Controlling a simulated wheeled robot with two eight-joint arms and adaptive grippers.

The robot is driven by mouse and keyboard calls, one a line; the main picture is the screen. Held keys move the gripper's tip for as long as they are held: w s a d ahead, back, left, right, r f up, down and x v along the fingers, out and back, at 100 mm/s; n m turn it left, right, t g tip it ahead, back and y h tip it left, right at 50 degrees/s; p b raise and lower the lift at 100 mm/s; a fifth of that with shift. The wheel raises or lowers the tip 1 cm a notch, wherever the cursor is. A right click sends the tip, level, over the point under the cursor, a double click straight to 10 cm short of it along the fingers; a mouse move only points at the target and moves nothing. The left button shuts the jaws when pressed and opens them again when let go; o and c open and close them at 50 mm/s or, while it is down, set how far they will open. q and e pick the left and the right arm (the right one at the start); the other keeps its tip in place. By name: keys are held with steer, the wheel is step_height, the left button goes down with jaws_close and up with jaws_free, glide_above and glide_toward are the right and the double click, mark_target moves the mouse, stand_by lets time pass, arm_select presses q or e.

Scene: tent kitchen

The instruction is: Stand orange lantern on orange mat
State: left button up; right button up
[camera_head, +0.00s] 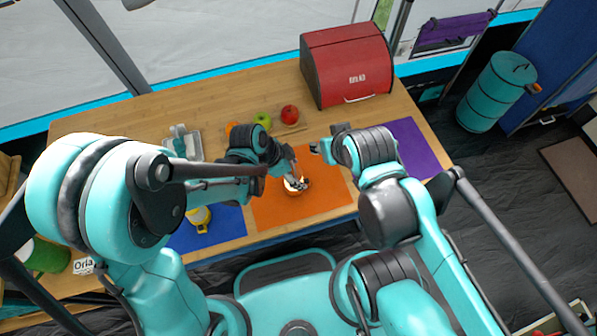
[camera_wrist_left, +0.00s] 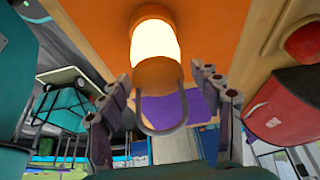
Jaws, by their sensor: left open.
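The orange lantern (camera_head: 295,185) is on the orange mat (camera_head: 325,200), partly hidden by my left gripper (camera_head: 292,174) in the head view. In the left wrist view the lantern (camera_wrist_left: 155,45) glows white between its orange base and cap, with a grey handle loop pointing toward the gripper. It looks upright on the orange mat (camera_wrist_left: 220,25). My left gripper (camera_wrist_left: 162,82) is open, its fingers on either side of the lantern's top, with visible gaps. My right gripper (camera_head: 317,148) is above the table right of the lantern; its opening is unclear.
A yellow item (camera_head: 199,218) is on the blue mat (camera_head: 225,220) at left. A purple mat (camera_head: 418,150) lies at right. A red bread box (camera_head: 345,65), a red apple (camera_head: 290,114) and a green apple (camera_head: 262,120) are at the back. A grey rack (camera_head: 183,143) is back left.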

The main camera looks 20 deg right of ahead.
arm_select(q)
steer(key=p+v, duration=0.3)
steer(key=v, duration=0.7)
steer(key=s+a+r+n+t+y, duration=0.1)
steer(key=a+r+n+t, duration=0.1)
steer(key=a+n, duration=0.4)
steer(key=a+r+n+t+y, duration=0.2)
steer(key=a+r+n, duration=0.3)
steer(key=a, duration=0.5)
steer(key=s+a+r+n+t+y, duration=0.1)
steer(key=a+r+n+t+y, duration=0.1)
steer(key=a+n, duration=0.4)
step_height(320, 180, up, 3)
steer(key=shift+s+a+f+n+t, duration=0.3)
steer(key=shift+a+t, duration=0.2)
steer(key=shift+a, duration=0.75)
